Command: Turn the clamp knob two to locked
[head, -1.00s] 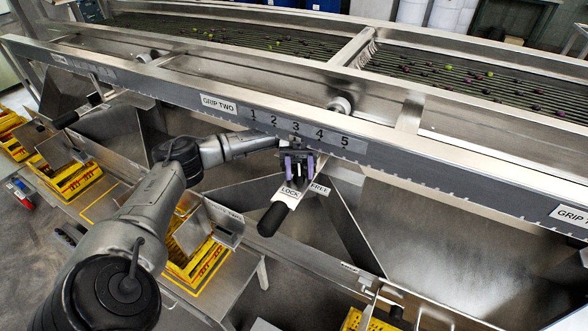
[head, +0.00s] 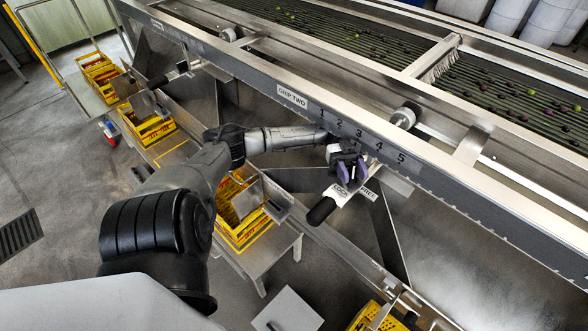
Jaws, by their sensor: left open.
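The GRIP TWO label (head: 292,96) and a scale numbered 1 to 5 (head: 361,137) are on the machine's long steel rail. Below the scale are a LOCK plate (head: 341,193) and a partly covered FREE plate (head: 369,195). My left gripper (head: 352,172), with purple finger pads, is open just above these plates, below the scale. It hides the area where the clamp knob would sit, and I cannot make the knob out or tell contact. My right gripper is out of view.
The steel rail (head: 450,170) runs diagonally close behind the gripper. Dark rollers carrying small fruit (head: 500,92) lie beyond it. Steel chutes lie below. Yellow crates (head: 240,225) stand beneath at left. Another black-handled lever (head: 158,81) is farther left along the rail.

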